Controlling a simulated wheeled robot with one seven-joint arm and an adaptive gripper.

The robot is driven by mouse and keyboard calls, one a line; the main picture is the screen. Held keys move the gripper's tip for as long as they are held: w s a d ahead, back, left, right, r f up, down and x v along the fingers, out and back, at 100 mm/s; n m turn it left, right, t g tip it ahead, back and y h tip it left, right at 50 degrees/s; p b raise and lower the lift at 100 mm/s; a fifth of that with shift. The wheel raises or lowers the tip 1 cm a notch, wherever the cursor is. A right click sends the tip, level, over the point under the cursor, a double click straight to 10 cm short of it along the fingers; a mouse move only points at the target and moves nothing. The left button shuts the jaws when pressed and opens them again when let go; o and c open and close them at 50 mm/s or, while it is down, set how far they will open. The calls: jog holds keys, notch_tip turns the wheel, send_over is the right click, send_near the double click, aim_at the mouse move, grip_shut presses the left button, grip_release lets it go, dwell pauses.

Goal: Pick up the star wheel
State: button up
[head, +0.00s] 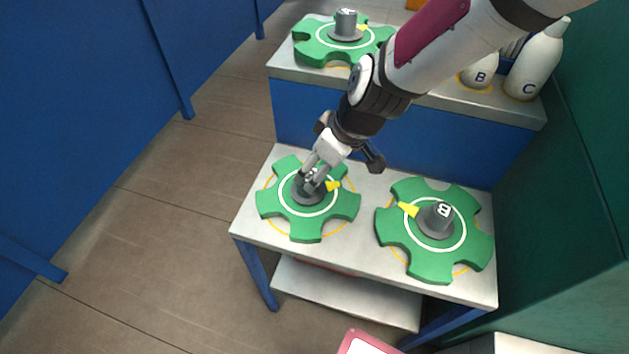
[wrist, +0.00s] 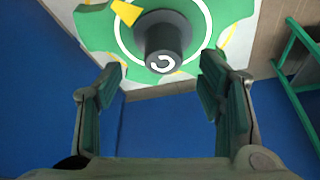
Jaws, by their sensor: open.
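A green star wheel (head: 275,205) with a white ring, a yellow pointer and a dark grey hub lies flat at the left of the front bench. My gripper (head: 310,178) is over this wheel's hub, which it partly hides in the head view. In the wrist view the wheel (wrist: 97,28) fills the top, and its hub (wrist: 165,48) carries a letter C. My open gripper (wrist: 160,72) has a finger on either side of the hub's line, with nothing gripped. How far the fingertips are from the hub is unclear.
Another green star wheel (head: 435,263), hub marked B, lies right on the front bench (head: 375,178). A third wheel (head: 312,50) sits on the raised rear shelf. White bottles B (head: 480,74) and C (head: 538,62) stand at the shelf's right. A green wall (head: 575,180) closes the right side.

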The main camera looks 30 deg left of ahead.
aim_at(308, 177)
jog(key=shift+a+b+x, duration=0.15)
jog(key=shift+x, duration=1.4)
jog(key=shift+a+b+x, duration=0.15)
jog(key=shift+x, duration=1.4)
jog(key=shift+s+r, duration=0.15)
jog(key=shift+s, duration=0.05)
jog(key=c, duration=1.3)
grip_shut()
jog(key=shift+r, duration=0.15)
